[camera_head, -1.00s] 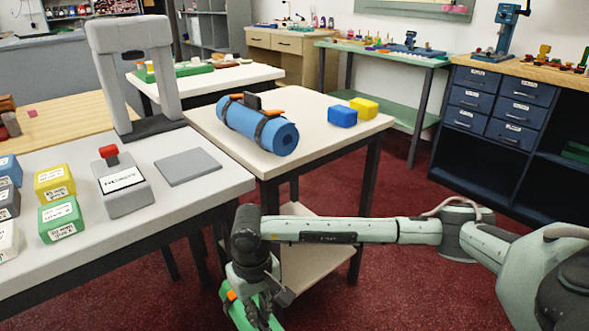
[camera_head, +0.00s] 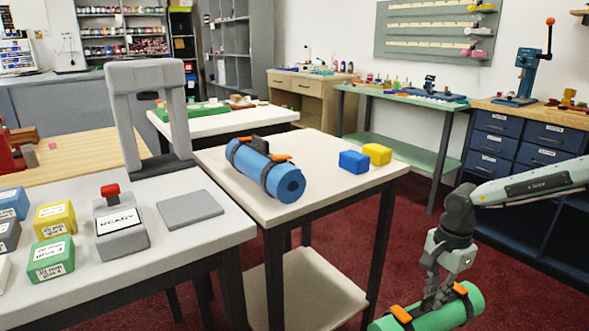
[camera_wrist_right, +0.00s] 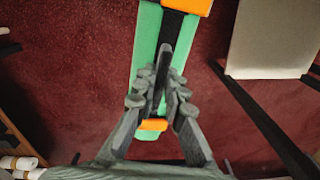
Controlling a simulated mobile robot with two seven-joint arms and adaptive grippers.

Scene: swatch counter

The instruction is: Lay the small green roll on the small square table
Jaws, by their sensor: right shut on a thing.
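The green roll (camera_head: 467,307) has dark straps with orange clips and is cut off by the bottom edge of the head view. My right gripper (camera_head: 436,298) is shut on it at a strap. In the right wrist view, the gripper (camera_wrist_right: 161,100) covers part of the green roll (camera_wrist_right: 145,60), with red floor beneath. The small square table (camera_head: 327,198) has a pale top, dark legs and a lower shelf (camera_head: 315,290). The roll is held right of the table, apart from it. My left gripper is not in view.
A larger blue roll (camera_head: 262,170) lies on the table's left half. A blue block (camera_head: 353,161) and a yellow block (camera_head: 377,153) sit at its back right. The front right of the top is bare. A grey-white counter (camera_head: 190,240) stands close left.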

